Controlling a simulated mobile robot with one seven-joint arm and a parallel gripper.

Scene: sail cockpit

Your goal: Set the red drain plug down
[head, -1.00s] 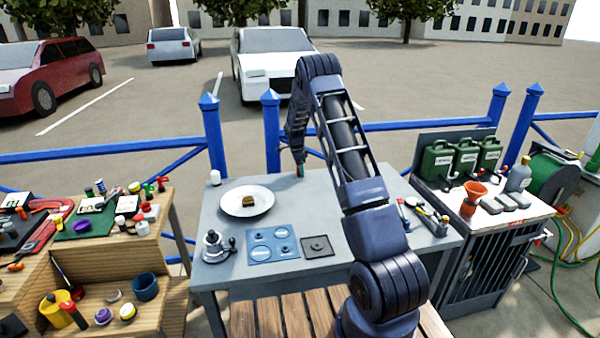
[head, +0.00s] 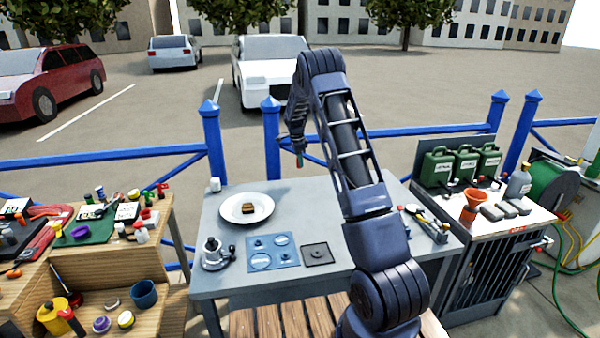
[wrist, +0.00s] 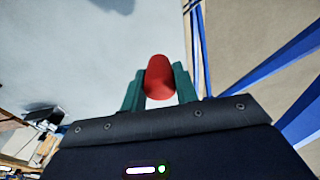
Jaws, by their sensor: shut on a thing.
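The red drain plug (wrist: 158,78) is between the two green fingers of my gripper (wrist: 159,88) in the wrist view. The fingers are shut on it. In the head view my gripper (head: 299,160) points down above the back edge of the grey table, with a small bit of the red plug (head: 300,164) at its tip. The plug looks clear of the tabletop.
The grey table (head: 330,196) holds a white plate (head: 262,217) with a brown piece on it, a blue panel (head: 272,252), a dark square plate (head: 317,254) and a metal device (head: 214,254). Blue railings (head: 100,156) run behind. A wooden bench (head: 160,262) stands left.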

